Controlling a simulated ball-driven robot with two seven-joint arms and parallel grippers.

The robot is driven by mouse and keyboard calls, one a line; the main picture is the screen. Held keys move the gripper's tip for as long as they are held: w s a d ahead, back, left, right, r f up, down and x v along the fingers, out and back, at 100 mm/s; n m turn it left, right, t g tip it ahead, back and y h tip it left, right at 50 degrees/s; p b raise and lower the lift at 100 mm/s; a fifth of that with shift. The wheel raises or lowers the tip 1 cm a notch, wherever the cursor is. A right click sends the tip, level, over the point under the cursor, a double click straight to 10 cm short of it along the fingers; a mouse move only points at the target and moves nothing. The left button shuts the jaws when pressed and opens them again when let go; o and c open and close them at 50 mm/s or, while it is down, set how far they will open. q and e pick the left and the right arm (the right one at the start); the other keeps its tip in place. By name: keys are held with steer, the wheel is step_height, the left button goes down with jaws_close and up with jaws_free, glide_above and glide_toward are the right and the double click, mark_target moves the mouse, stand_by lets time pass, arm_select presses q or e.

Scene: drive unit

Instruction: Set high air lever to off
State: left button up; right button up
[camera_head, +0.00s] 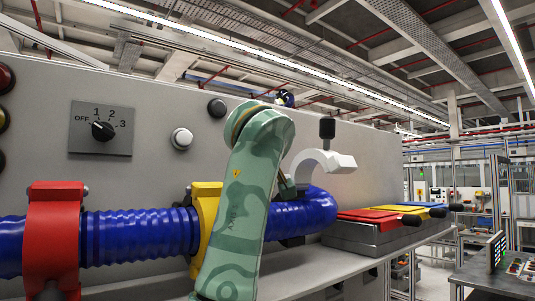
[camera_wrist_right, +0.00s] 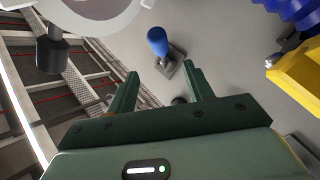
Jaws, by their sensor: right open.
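A lever with a blue handle (camera_wrist_right: 158,42) and a small grey base plate (camera_wrist_right: 170,62) is on the grey panel in the right wrist view. I cannot tell from any label whether it is the high air lever; it does not show clearly in the head view, where my green right arm covers part of the panel. My right gripper (camera_wrist_right: 160,73) is open, its two dark green fingers apart and pointing toward the lever. Nothing is held between them. The lever appears beyond the fingertips; contact is not visible. My left gripper is not in view.
A rotary switch (camera_head: 101,129) marked OFF, 1, 2, 3 is on the panel's left. A blue corrugated hose (camera_head: 140,236) runs across, with a red clamp (camera_head: 54,235) and a yellow clamp (camera_wrist_right: 299,77). A white curved part (camera_head: 322,163) is close to my right arm. Red, yellow and blue-topped blocks (camera_head: 372,217) sit right.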

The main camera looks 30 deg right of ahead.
steer(key=p+x, duration=0.5)
steer(key=x, duration=0.8)
steer(key=shift+s+d+r, duration=0.1)
steer(key=shift+d, duration=0.05)
steer(key=shift+w+d+f, duration=0.2)
steer(key=shift+w, duration=0.15)
jaws_close()
steer(key=shift+p, duration=0.35)
